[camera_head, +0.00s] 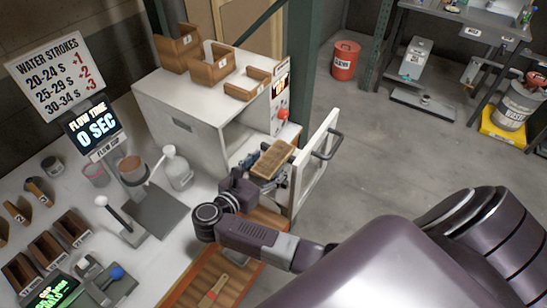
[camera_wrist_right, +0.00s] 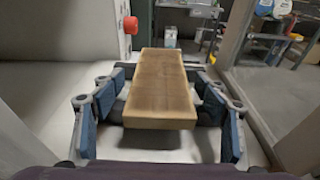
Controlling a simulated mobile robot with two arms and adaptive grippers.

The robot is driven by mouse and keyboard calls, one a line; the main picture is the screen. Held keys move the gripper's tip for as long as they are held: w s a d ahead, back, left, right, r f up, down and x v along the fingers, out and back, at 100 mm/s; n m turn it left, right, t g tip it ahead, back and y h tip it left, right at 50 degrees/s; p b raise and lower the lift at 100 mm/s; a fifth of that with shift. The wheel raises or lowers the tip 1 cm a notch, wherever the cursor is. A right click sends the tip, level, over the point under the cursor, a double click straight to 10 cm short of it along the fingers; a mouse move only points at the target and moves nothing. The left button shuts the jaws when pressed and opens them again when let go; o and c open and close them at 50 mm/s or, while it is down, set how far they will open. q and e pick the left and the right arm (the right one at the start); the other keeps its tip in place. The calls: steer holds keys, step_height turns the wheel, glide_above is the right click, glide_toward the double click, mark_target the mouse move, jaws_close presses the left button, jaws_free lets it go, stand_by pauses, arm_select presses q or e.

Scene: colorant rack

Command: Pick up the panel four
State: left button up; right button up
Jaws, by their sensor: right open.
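A flat wooden panel (camera_head: 273,160) lies level at the open front of a white cabinet; no number on it is legible. It also shows in the right wrist view as a brown board (camera_wrist_right: 160,86) running away from the camera. My right gripper (camera_head: 262,168) is at the panel. In the right wrist view, the gripper's blue-padded fingers (camera_wrist_right: 160,100) stand open on both sides of the board, with gaps at its edges. What supports the board underneath is largely hidden. My left gripper is not in view.
The white cabinet (camera_head: 195,108) carries wooden trays (camera_head: 212,65) on top. Its open door (camera_head: 314,165) stands just right of my right gripper. A red button (camera_head: 283,114) is on the cabinet front. A white bottle (camera_head: 177,168) and flow cup stand left on the bench.

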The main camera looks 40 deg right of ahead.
steer(key=c, duration=1.3)
steer(key=shift+o, duration=0.2)
